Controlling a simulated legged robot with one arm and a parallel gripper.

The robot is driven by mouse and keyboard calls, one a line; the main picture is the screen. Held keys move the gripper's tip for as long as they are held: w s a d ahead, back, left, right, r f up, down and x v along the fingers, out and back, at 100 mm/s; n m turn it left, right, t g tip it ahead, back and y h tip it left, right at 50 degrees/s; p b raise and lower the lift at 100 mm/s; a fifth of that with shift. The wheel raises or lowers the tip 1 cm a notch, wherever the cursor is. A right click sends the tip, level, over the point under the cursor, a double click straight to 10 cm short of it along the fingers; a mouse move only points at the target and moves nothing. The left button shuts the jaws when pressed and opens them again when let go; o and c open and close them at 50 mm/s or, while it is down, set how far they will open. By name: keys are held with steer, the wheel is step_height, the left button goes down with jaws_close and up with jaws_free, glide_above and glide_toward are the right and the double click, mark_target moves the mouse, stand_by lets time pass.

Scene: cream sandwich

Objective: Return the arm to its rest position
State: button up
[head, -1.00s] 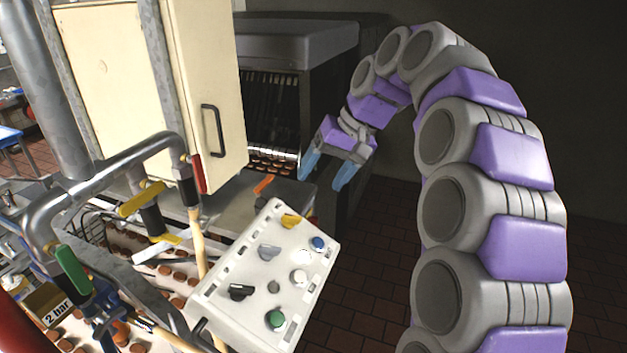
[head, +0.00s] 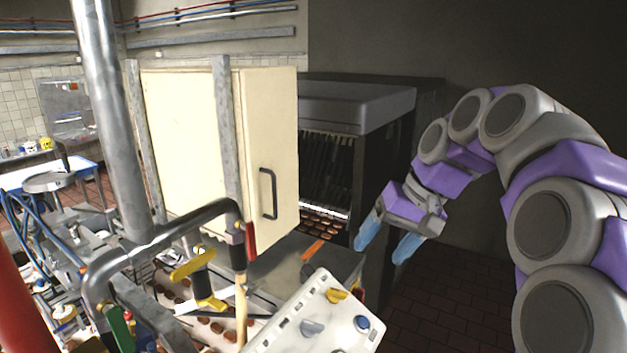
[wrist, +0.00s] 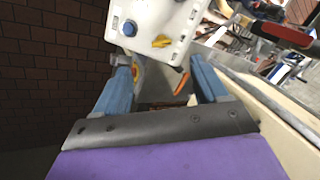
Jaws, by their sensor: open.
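My gripper (head: 388,243) has two blue fingers and hangs at the end of my grey and purple arm, right of centre in the head view. The fingers are spread apart with nothing between them. It is in the air in front of the dark machine, to the right of the white control panel (head: 322,318). In the wrist view the two blue fingers of my gripper (wrist: 160,88) stand wide apart. The control panel (wrist: 150,25), with a blue knob and a yellow knob, shows beyond them. An orange handle (wrist: 182,83) shows in the gap, farther off.
A cream cabinet (head: 270,140) with a black handle stands left of the machine (head: 350,105). Pipes with a yellow valve lever (head: 193,263) stand in front, above a conveyor with brown round biscuits. A dark wall and open tiled floor (head: 450,305) lie on the right.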

steer(key=s+a+f+g+h, duration=0.1)
steer(key=s+a+f, duration=0.1)
steer(key=s+f, duration=0.5)
steer(key=s+a+f+g+h, duration=0.1)
steer(key=s+a+f, duration=0.25)
steer(key=s, duration=0.65)
steer(key=s+d+f+g+h, duration=0.2)
steer(key=s+d+f+h, duration=0.15)
steer(key=s+f, duration=0.95)
steer(key=w+a+b+x, duration=0.1)
steer(key=b+x, duration=1.1)
steer(key=b, duration=0.1)
steer(key=w+a+b+x, duration=0.1)
steer(key=w+b+x, duration=0.1)
steer(key=b+x, duration=1.1)
steer(key=shift+d+f+n+y+b, duration=0.3)
steer(key=shift+d+f+y+b, duration=0.05)
steer(key=shift+f+y, duration=0.1)
